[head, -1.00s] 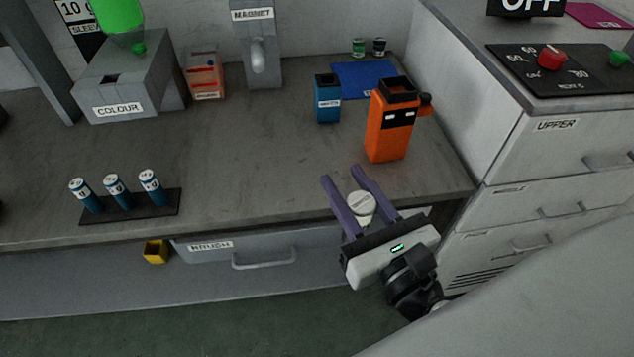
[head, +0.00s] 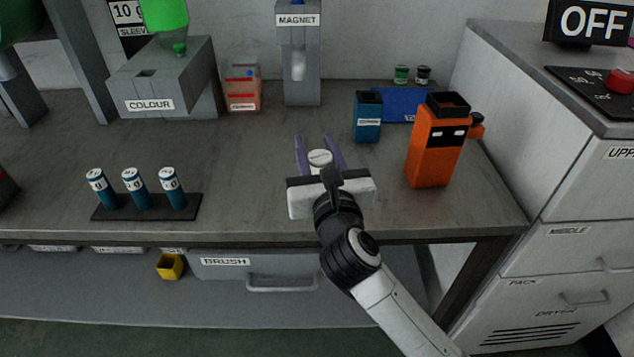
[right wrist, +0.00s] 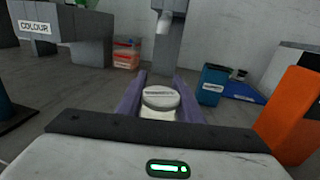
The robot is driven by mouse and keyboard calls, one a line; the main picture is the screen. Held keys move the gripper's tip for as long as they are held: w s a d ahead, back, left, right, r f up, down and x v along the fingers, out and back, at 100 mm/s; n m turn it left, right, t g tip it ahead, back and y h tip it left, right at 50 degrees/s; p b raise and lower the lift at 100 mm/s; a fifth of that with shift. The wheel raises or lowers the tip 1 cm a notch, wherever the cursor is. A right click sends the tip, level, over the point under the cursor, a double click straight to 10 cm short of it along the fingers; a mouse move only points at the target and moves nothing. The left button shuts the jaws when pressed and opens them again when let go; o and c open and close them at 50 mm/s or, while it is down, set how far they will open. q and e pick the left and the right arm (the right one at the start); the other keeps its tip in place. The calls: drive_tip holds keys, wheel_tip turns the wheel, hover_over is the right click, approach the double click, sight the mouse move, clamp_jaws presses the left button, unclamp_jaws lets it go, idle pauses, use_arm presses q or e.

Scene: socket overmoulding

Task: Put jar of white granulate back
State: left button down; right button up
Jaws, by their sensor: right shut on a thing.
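My right gripper (head: 321,157) is over the bench, in front of the magnet stand, with its purple fingers pointing toward the back wall. It is shut on a jar (head: 320,159) with a white lid. In the right wrist view the jar (right wrist: 160,100) sits upright between the two fingers, its lid labelled and its lower part pale. The label is too small to read. My left gripper does not show.
An orange machine (head: 436,145) stands to the right of the gripper, and a blue container (head: 368,118) stands nearer the mat. The magnet stand (head: 300,70) and an orange box (head: 243,90) are behind. A black rack (head: 190,207) holds blue cylinders.

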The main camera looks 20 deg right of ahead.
sight(316, 171)
wheel_tip(316, 171, down, 6)
drive_tip(key=shift+r+b, duration=0.2)
drive_tip(key=shift+b, duration=0.85)
drive_tip(key=o, duration=0.6)
drive_tip(key=shift+f, duration=0.15)
drive_tip(key=o, duration=0.5)
drive_tip(key=shift+c, duration=0.2)
drive_tip(key=shift+s, duration=0.1)
